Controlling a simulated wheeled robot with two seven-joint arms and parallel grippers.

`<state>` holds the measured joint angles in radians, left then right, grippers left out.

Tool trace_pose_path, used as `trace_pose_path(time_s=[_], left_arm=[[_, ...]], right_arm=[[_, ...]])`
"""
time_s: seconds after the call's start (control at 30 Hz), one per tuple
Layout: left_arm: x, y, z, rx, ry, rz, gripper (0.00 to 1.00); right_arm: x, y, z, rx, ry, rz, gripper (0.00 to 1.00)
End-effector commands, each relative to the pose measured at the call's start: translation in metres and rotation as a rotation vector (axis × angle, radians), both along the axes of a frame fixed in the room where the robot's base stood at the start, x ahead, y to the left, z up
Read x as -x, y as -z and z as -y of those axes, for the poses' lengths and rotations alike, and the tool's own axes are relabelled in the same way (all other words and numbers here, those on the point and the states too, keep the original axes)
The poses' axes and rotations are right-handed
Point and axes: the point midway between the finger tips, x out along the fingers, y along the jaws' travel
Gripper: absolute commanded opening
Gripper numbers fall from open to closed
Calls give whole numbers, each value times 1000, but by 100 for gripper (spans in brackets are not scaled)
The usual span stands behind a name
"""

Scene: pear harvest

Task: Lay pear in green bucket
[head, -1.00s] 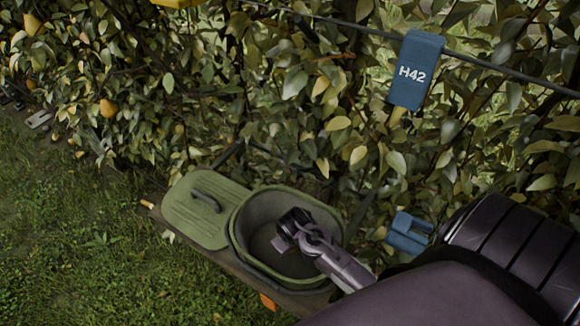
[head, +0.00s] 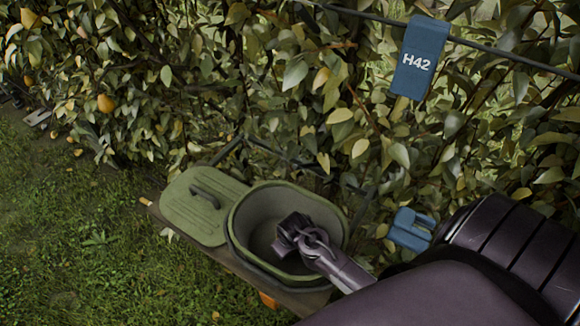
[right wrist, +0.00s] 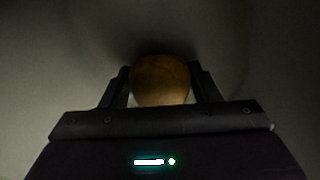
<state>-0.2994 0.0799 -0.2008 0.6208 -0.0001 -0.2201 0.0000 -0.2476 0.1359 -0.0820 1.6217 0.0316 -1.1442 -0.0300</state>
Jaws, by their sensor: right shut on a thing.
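The green bucket (head: 240,222) stands open on a plank, its inside in shadow. My right gripper (head: 282,244) reaches down into the bucket from the lower right in the head view. In the right wrist view a brownish-yellow pear (right wrist: 160,80) sits between the two fingers of my right gripper (right wrist: 162,84), which is shut on it. The pear is close to the dim bucket floor; I cannot tell whether it touches. In the head view the pear is hidden by the gripper. My left gripper is not in view.
A green lid (head: 194,208) with a dark handle lies left of the bucket. A dense leafy hedge with several pears fills the back. A blue H42 tag (head: 420,60) hangs on a wire, and a blue clip (head: 410,230) is right of the bucket. Grass lies left.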

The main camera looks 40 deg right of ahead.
Motion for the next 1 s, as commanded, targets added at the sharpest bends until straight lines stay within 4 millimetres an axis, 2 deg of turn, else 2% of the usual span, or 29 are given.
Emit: trace_pose_path(time_s=[1.0], left_arm=[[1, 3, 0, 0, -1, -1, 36]], right_arm=[[0, 9, 0, 0, 0, 1, 30]])
